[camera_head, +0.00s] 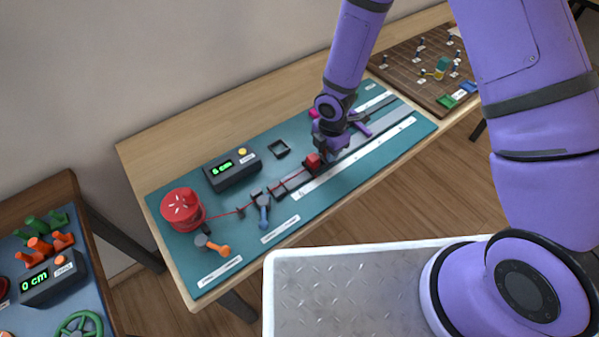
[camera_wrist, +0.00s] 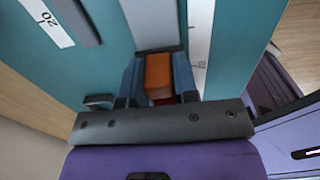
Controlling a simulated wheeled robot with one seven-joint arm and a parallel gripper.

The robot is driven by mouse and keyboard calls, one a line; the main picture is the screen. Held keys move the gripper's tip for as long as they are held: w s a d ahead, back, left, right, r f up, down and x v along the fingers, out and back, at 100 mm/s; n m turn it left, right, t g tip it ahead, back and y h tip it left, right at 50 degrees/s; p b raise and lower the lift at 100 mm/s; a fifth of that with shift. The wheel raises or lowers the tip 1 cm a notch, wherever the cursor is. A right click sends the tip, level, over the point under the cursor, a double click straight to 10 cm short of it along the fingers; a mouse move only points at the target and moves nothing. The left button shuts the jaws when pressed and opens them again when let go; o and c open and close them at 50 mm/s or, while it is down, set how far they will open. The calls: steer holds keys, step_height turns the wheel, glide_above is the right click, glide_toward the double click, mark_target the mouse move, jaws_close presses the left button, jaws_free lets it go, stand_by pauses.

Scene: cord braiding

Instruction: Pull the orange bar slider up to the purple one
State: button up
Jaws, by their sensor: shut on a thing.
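In the wrist view, an orange block (camera_wrist: 158,72), the orange bar slider, sits between the two fingers of my gripper (camera_wrist: 158,84), which is shut on it. The block is over a pale track. In the head view my gripper (camera_head: 330,146) is low over the rails of the teal board, and it hides the orange slider there. A purple bar-like piece (camera_head: 361,124) shows just right of my gripper; I cannot tell for sure that it is the purple slider.
A red block (camera_head: 313,161) on the track is tied by a red cord to a red spool (camera_head: 181,208). A dark display box (camera_head: 232,169) stands on the teal board (camera_head: 240,225). A brown pegboard (camera_head: 400,63) lies at the back right. A metal tray (camera_head: 350,292) is in front.

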mark_target(362, 136)
steer(key=shift+w+d, duration=1.3)
steer(key=shift+d, duration=0.6)
steer(key=shift+w+d, duration=1.35)
steer(key=shift+d, duration=0.6)
steer(key=shift+w+d, duration=1.3)
steer(key=shift+d, duration=0.6)
steer(key=o, duration=0.9)
steer(key=shift+c, duration=0.2)
steer(key=shift+r, duration=0.1)
step_height(362, 136, up, 7)
steer(key=shift+s, duration=0.1)
